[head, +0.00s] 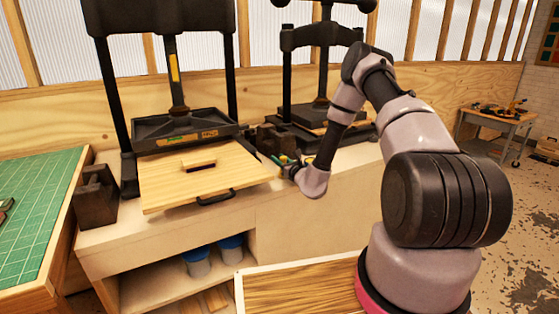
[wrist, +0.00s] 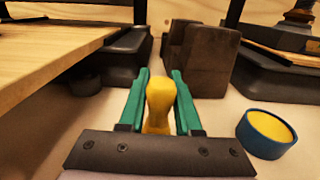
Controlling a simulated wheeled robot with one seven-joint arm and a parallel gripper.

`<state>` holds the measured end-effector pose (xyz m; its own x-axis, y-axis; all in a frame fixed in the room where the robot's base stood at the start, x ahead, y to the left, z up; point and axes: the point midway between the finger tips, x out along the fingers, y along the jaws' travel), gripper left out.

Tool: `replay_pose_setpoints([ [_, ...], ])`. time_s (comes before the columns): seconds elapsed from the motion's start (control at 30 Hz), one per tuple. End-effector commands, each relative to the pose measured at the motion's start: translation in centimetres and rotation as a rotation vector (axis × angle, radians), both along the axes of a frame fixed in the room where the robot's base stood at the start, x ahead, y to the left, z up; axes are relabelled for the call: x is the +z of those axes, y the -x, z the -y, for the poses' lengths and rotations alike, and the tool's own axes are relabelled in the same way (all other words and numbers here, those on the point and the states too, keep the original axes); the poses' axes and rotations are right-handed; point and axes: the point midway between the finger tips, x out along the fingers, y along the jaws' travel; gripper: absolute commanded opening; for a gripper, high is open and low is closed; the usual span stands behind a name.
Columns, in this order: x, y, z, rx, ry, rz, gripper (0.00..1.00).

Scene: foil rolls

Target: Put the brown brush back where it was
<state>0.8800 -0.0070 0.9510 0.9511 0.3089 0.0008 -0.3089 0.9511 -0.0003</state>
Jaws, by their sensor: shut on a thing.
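My gripper (wrist: 160,76) has green fingers and is shut on a yellow-tan, knob-ended thing (wrist: 160,104) standing upright between them in the wrist view. It looks like a handle; its lower end is hidden behind the gripper's dark front plate, and I cannot tell whether it touches the surface or is the brown brush. In the head view my gripper (head: 279,160) is small and partly hidden, at the bench between the two presses. No bristles show.
Dark blocks (wrist: 205,62) stand close beyond the fingers. The left press (head: 184,128) has a wooden board (head: 225,172) jutting forward, with a small wooden block (head: 198,163) on it. The right press (head: 318,105) stands behind my arm. The bench front (head: 300,216) is clear.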

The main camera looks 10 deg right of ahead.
Motion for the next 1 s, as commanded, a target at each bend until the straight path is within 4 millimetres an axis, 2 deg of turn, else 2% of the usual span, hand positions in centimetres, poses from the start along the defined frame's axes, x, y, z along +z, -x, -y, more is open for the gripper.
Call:
replay_pose_setpoints([
  [0.07, -0.3, 0.0, 0.0, 0.000, 0.000, -0.001, 0.00],
  [0.1, -0.2, 0.0, 0.0, 0.000, 0.000, -0.001, 0.48],
  [0.13, -0.2, 0.0, 0.0, 0.000, 0.000, 0.000, 0.59],
  [0.17, -0.2, 0.0, 0.0, 0.000, 0.000, -0.001, 0.62],
  [0.57, 0.0, 0.4, 0.1, 0.000, 0.001, -0.002, 0.62],
  [0.67, 0.0, 1.8, 0.6, 0.000, -0.001, -0.003, 0.62],
  [1.0, 0.0, 8.6, 2.8, -0.001, -0.001, -0.004, 0.62],
])
